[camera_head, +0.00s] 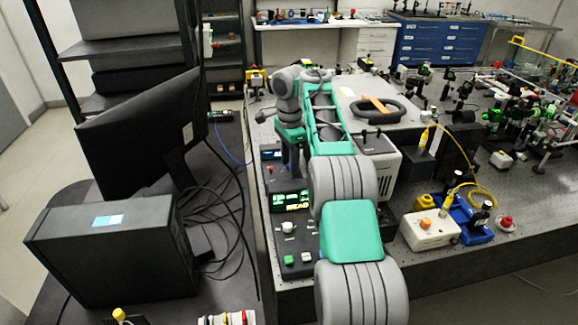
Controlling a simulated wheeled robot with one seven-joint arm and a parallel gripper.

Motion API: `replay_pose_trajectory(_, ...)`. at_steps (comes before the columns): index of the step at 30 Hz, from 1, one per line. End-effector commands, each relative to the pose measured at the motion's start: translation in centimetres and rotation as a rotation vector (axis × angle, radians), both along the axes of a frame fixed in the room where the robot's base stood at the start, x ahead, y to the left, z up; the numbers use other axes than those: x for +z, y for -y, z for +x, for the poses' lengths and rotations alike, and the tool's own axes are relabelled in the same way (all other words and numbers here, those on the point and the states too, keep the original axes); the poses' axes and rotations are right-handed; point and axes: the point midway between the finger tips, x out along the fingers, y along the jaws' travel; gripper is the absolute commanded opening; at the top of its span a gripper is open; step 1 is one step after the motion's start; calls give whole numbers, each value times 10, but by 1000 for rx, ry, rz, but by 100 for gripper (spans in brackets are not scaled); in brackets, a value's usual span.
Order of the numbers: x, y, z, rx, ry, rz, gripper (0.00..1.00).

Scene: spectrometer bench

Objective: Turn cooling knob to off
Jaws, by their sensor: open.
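A black control box (291,242) stands on the bench's near left edge, beside my arm. It has a pale round knob (288,227) on its top face, with a green button and a white button below it. No label is readable, so I cannot tell whether this is the cooling knob or how it is set. My arm stretches away from me over the bench. My gripper (263,116) seems to be the small dark end at the far left of the arm, open, beyond the box and apart from the knob. Its fingers are hard to make out.
A lit green display (291,201) stands just behind the knob. A white box (431,230) with an orange knob is on the right. A monitor (140,135) and computer case (105,248) with loose cables fill the left desk. Optics crowd the bench's far right.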

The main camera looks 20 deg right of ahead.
Motion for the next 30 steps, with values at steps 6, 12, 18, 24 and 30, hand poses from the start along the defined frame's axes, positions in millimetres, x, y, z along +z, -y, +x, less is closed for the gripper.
replay_pose_trajectory(6, 1, -2, 0, 3, 0, 0, 36)
replay_pose_trajectory(12, 1, -2, 0, 3, 0, 0, 20)
replay_pose_trajectory(18, 1, -2, 0, 3, 0, 0, 3)
replay_pose_trajectory(24, 1, -2, 0, 3, 0, 0, 0)
replay_pose_trajectory(30, 1, -2, 0, 4, 0, 0, 0)
